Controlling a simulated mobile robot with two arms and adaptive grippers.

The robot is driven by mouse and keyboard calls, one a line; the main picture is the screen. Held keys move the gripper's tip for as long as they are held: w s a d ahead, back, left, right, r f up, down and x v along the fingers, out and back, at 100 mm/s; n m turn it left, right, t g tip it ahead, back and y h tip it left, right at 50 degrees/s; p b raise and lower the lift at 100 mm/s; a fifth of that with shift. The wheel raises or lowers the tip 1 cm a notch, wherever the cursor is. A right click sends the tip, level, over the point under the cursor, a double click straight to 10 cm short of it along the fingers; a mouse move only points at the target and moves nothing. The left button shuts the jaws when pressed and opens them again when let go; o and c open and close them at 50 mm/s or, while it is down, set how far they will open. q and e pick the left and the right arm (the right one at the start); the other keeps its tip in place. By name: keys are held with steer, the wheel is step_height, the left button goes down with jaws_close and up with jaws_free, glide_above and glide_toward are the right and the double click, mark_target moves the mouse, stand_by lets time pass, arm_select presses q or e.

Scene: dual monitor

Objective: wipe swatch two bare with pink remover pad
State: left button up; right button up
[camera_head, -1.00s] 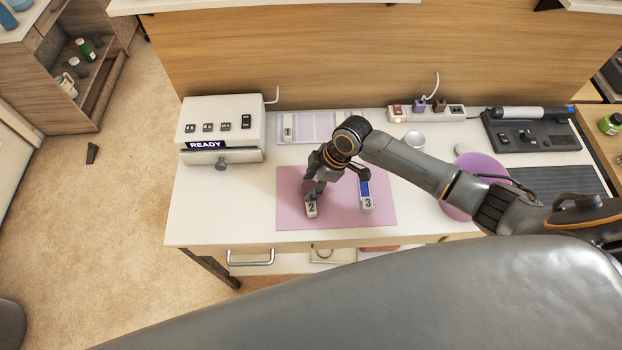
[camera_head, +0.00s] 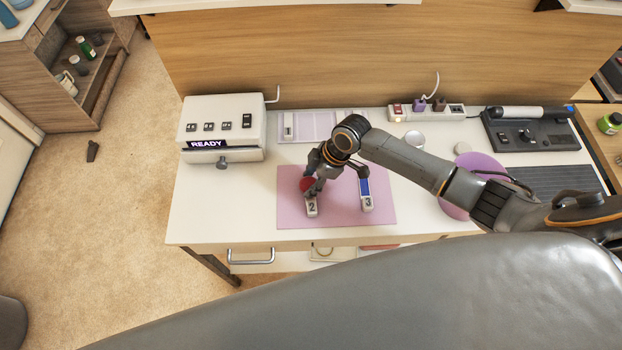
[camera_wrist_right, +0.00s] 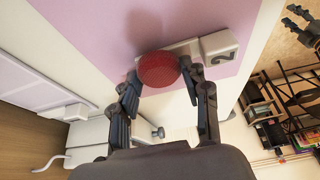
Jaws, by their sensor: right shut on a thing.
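Swatch two (camera_head: 311,207), a pale block marked 2, lies on the pink mat (camera_head: 335,215) on the white table. My right gripper (camera_head: 313,187) is over its far part and shut on a round red pad (camera_head: 307,184). The pad shows clearly between the fingers in the right wrist view (camera_wrist_right: 158,69). It covers part of the swatch strip, whose 2 end (camera_wrist_right: 219,46) sticks out beside it. I cannot tell whether pad and strip touch, or what colour lies under the pad. A swatch marked 3 (camera_head: 366,202) with a blue face lies to the right. My left gripper is not in the head view.
A white box reading READY (camera_head: 222,125) stands at the left. A pale tray (camera_head: 318,127), a small round dish (camera_head: 414,139) and a power strip (camera_head: 445,112) are at the back. A purple disc (camera_head: 452,208) lies right. The table's front left is clear.

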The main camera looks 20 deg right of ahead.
steer(key=shift+s, duration=0.45)
steer(key=shift+w+f, duration=0.1)
steer(key=shift+w, duration=0.1)
steer(key=shift+w+d, duration=0.1)
steer(key=shift+w, duration=0.3)
steer(key=shift+s, duration=0.3)
steer(key=shift+s+p, duration=0.35)
steer(key=shift+p, duration=0.05)
steer(key=shift+w, duration=0.35)
steer(key=shift+w+b, duration=0.3)
steer(key=shift+w, duration=0.05)
step_height(320, 180, up, 6)
steer(key=p, duration=0.5)
steer(key=shift+p, duration=0.3)
